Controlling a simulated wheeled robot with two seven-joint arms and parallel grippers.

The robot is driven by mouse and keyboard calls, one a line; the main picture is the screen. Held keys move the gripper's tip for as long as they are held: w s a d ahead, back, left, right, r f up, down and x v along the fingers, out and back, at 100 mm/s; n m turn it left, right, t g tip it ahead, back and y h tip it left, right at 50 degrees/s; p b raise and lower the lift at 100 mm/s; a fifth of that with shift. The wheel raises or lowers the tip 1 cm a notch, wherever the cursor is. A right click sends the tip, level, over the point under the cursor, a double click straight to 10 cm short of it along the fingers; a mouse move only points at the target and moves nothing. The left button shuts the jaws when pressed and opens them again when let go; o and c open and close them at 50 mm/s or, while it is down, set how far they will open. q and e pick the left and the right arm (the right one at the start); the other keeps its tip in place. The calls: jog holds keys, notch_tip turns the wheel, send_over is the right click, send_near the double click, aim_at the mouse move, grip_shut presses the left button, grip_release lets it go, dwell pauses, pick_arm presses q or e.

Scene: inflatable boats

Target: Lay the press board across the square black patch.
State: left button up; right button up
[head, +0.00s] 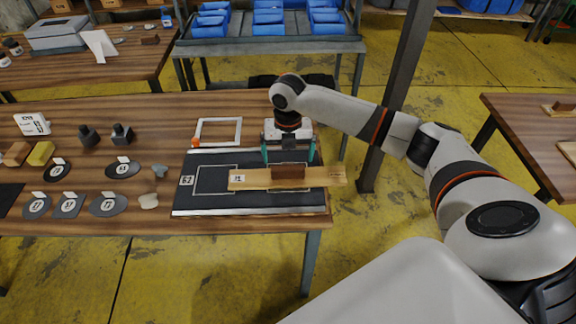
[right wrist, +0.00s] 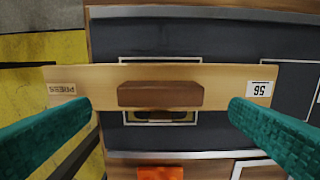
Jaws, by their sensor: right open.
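The press board (head: 250,180) is a long light wooden plank with a brown block handle (head: 288,172). In the right wrist view the board (right wrist: 220,80) has one label at each end. It lies across a small white-outlined area of the dark mat (head: 215,203); its right end sticks out past the mat in the head view. A dark shape with a tan rim (right wrist: 162,116) shows partly beside the board; I cannot tell whether it is the square black patch. My right gripper (head: 289,153) is open above the handle, its teal fingers apart from it. My left gripper is out of view.
A white frame (head: 219,119) lies behind the mat. An orange piece (right wrist: 160,173) shows near the mat's edge in the right wrist view. Labelled dark pieces (head: 108,205) cover the table's left part. A metal post (head: 393,100) stands right of the table.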

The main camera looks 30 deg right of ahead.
aim_at(288, 168)
notch_tip(288, 168, up, 6)
jog(key=shift+f, duration=0.1)
